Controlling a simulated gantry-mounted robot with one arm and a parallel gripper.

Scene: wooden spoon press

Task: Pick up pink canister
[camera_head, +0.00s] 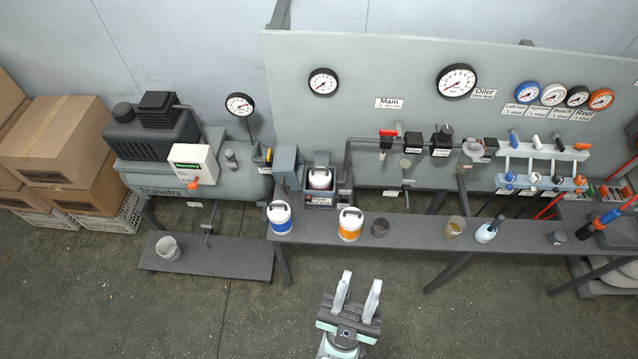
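No canister in view looks clearly pink. A white canister with a blue band (280,217) stands upright on the bench at its left end. A white canister with an orange band (350,224) stands to its right. A third, mostly white canister (320,179) sits in a grey holder (319,200) behind them; its lower part is hidden, so its band colour cannot be told. My gripper (360,283) is in front of the bench at the bottom centre. Its fingers are apart with nothing between them, clear of all the canisters.
A compressor (235,184) stands at left, above a low shelf (225,258) with a grey bucket (168,248). Floor before the bench is clear.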

